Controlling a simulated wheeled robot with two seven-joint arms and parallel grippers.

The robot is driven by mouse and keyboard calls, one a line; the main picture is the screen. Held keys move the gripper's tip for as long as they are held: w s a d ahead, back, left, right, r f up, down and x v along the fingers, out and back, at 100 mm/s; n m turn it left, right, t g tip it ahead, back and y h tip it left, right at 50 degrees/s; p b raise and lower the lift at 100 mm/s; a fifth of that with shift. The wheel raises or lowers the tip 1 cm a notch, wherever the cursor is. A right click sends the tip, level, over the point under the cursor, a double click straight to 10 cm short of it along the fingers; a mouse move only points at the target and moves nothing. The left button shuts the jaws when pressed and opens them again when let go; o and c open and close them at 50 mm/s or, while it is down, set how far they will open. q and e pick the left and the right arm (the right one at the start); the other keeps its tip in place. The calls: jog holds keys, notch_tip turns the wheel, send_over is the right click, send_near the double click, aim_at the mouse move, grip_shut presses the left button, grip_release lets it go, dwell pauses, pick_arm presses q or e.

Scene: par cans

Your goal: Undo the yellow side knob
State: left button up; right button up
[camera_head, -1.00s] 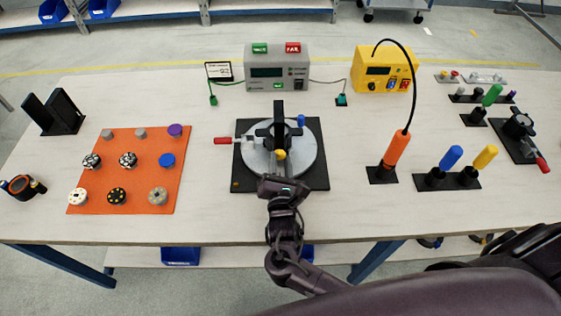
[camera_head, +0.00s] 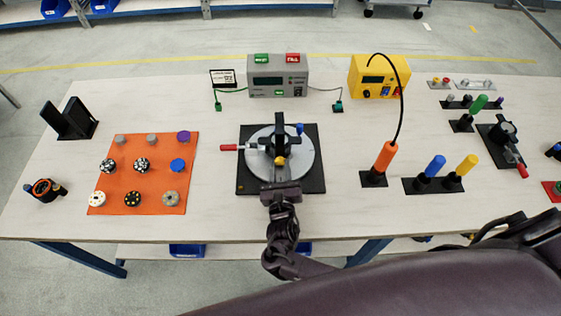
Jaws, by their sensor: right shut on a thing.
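The yellow side knob (camera_head: 280,161) sticks out at the near side of the black par can (camera_head: 283,133). The can stands in a round grey plate (camera_head: 306,163) on a black base board (camera_head: 313,184). A blue knob (camera_head: 299,129) shows on its far right side. My right gripper (camera_head: 281,172) comes in from the near edge and is shut on the yellow knob; its fingertips are small and hard to make out. My left gripper is not in view.
A red-handled clamp (camera_head: 229,147) sits left of the can. An orange mat (camera_head: 150,197) with several knobs lies left. An orange-handled tool (camera_head: 385,156) and blue and yellow handles stand right. A grey meter box (camera_head: 278,75) and yellow box (camera_head: 373,77) stand behind.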

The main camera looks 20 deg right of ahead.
jog(key=n+p, duration=0.3)
jog(key=n, duration=0.2)
jog(key=shift+w+r, duration=0.1)
jog(key=shift+n, duration=0.4)
jog(key=o, duration=1)
jog(key=shift+f, duration=0.2)
